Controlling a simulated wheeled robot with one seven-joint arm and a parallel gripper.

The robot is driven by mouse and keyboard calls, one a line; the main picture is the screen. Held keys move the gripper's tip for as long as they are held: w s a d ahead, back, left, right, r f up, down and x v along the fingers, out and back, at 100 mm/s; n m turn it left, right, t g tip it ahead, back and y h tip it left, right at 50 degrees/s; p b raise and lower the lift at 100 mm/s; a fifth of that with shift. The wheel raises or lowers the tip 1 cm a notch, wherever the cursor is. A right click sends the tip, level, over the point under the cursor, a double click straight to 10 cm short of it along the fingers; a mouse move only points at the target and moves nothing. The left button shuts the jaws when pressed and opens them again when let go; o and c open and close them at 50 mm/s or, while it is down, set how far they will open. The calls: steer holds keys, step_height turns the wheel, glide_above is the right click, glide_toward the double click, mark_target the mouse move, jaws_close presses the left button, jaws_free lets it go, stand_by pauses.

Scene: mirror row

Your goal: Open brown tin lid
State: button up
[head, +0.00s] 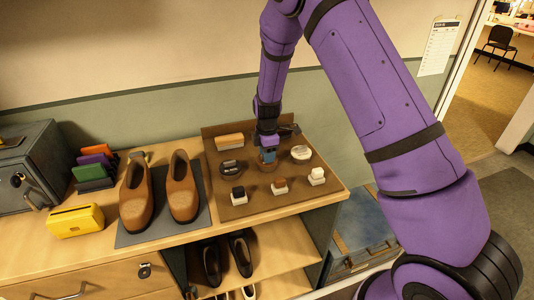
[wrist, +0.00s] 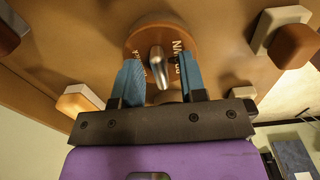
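The brown tin (head: 265,166) sits near the middle of a brown tray (head: 258,210), mostly hidden under my gripper in the head view. In the wrist view its round brown lid (wrist: 178,38) carries pale lettering and a silver knob (wrist: 158,66) in the middle. The lid looks closed on the tin. My gripper (wrist: 160,75) points down at the lid, its two blue fingers apart on either side of the knob. Gaps show between the fingers and the knob. It also shows in the head view (head: 267,156).
On the tray stand a dark tin (head: 231,168), a pale tin (head: 301,153), a wooden brush (head: 229,141) and several small blocks along the front. Brown shoes (head: 183,190) on a grey mat, a yellow box (head: 75,221) and a grey safe (head: 30,160) are left.

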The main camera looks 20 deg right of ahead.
jaws_close()
